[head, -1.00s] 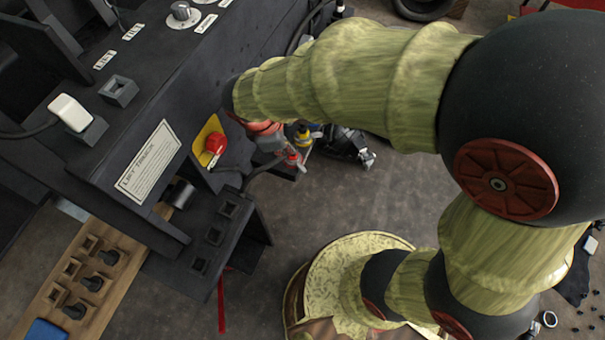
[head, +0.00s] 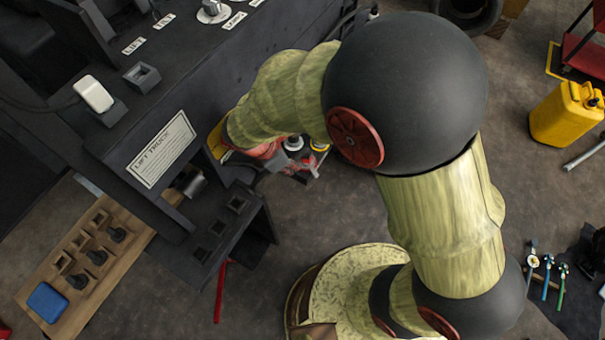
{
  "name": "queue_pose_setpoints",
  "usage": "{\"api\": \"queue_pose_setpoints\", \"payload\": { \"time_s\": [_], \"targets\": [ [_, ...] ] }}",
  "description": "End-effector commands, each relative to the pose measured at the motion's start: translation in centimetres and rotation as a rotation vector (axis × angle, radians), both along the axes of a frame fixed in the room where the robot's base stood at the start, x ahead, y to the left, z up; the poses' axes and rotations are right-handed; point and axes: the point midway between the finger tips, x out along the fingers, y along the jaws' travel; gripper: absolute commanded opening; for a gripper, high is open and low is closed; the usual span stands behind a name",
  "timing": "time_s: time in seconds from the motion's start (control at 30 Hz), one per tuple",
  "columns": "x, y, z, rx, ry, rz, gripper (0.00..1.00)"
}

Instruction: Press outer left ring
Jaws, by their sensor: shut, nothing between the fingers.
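My gripper (head: 275,162) shows only in part at the end of my arm, a small grey end beyond a reddish wrist. It is shut with nothing held, beside the dark forklift body. A white-topped fitting (head: 293,143) and a yellow-ringed fitting (head: 319,146) stand close to its right, with red parts below them. I cannot tell which part is the outer left ring, or whether my gripper touches anything. My arm hides much of this area.
A yellow plate (head: 215,140) on the forklift is mostly covered by my arm. A yellow canister (head: 567,113) stands right. The floor between is mostly clear.

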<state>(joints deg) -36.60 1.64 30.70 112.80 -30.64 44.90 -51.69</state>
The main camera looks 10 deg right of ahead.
Motion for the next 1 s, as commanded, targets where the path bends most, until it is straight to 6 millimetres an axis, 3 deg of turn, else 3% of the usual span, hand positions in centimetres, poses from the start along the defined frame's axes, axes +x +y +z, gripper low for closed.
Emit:
{"api": "queue_pose_setpoints", "payload": {
  "time_s": [0.17,0.7,1.0],
  "targets": [
    [0.1,-0.3,-0.9,-0.001,0.001,-0.002,0.0],
    [1.3,-3.1,-8.5,0.0,0.0,-0.002,0.0],
    [1.4,-3.5,-9.3,0.0,-0.001,-0.002,0.0]
  ]
}}
